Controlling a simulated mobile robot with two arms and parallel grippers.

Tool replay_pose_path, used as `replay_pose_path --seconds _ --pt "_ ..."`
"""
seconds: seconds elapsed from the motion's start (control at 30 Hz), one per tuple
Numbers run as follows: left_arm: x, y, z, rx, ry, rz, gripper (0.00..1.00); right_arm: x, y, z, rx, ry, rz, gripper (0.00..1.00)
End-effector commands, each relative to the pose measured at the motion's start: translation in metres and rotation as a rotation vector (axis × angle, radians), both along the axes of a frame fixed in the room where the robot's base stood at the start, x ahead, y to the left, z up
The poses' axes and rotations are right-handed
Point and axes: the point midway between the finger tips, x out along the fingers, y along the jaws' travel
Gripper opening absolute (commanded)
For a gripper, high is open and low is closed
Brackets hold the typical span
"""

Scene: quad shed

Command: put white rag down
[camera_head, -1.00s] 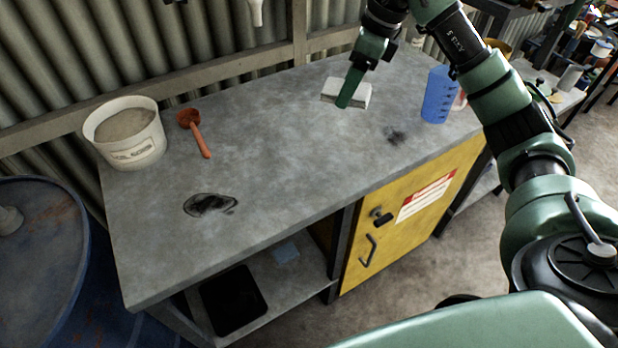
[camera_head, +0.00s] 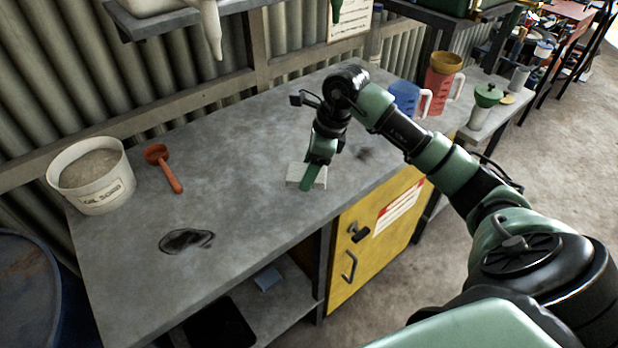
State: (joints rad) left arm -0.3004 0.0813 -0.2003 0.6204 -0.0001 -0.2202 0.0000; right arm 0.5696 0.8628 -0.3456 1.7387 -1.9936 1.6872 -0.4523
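The white rag (camera_head: 319,182) is a small pale folded block at the fingers of my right gripper (camera_head: 311,176), over the middle of the grey workbench (camera_head: 240,160). My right gripper points down and appears shut on the rag, with one green finger in front of it. The far finger is hidden. I cannot tell whether the rag touches the bench top or hangs just above it. My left gripper is not in view.
A black oily stain (camera_head: 187,240) lies near the front. Blue (camera_head: 404,98) and red (camera_head: 441,82) jugs stand at the right end. The bench between scoop and rag is clear.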

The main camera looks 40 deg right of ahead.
Motion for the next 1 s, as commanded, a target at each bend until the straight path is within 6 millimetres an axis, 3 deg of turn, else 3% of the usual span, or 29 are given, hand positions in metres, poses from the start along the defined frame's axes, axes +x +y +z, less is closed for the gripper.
replay_pose_path --seconds 0.3,0.9,0.93,1.0 --pt "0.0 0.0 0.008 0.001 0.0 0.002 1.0 -0.001 0.0 -0.037 0.001 0.004 -0.001 0.29" --pt "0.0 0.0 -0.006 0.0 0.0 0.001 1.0 -0.001 0.0 -0.051 -0.002 0.004 -0.001 0.29" --pt "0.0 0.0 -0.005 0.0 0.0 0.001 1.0 -0.001 0.0 -0.051 -0.002 0.004 -0.002 0.64" --pt "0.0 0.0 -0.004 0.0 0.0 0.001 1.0 -0.002 0.0 -0.051 -0.002 0.007 -0.001 0.83"
